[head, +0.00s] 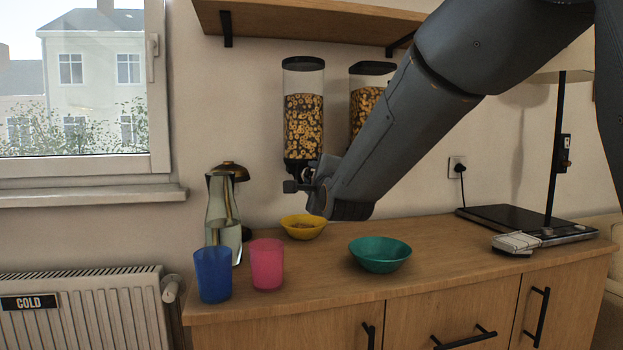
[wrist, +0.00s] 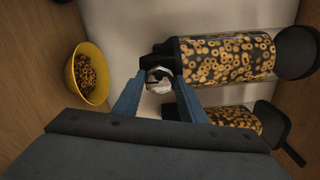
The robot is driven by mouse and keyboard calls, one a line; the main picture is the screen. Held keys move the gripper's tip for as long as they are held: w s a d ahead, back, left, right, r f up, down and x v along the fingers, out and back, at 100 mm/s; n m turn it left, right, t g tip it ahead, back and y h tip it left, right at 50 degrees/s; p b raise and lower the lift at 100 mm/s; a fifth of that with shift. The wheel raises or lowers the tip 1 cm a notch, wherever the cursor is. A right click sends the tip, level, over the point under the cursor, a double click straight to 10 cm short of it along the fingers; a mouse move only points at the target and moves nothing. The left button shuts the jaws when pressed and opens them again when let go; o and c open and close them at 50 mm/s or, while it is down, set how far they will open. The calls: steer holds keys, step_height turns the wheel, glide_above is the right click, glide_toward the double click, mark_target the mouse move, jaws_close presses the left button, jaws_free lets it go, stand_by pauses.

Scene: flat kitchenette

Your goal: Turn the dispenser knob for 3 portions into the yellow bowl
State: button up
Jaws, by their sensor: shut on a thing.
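The left cereal dispenser (head: 304,125) hangs on the wall, a clear cylinder of ring cereal with a black lid. It also shows in the wrist view (wrist: 226,58). Its knob (wrist: 158,80) sits between the fingers of my gripper (wrist: 159,88), which is shut on it. In the head view my gripper (head: 308,187) is at the base of this dispenser, and my arm hides most of the knob. The yellow bowl (head: 318,233) stands on the counter below, with some cereal in it. In the wrist view the yellow bowl (wrist: 103,92) shows cereal rings inside.
A second dispenser (head: 366,100) hangs to the right, partly behind my arm. A teal bowl (head: 380,262), a blue cup (head: 213,277), a pink cup (head: 267,266) and a glass carafe (head: 222,205) stand on the counter (head: 330,283). A shelf (head: 300,18) is above.

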steer(key=o, duration=1.1)
steer(key=shift+c, duration=0.2)
steer(key=v, duration=0.7)
steer(key=shift+s, duration=0.4)
steer(key=shift+d, duration=0.1)
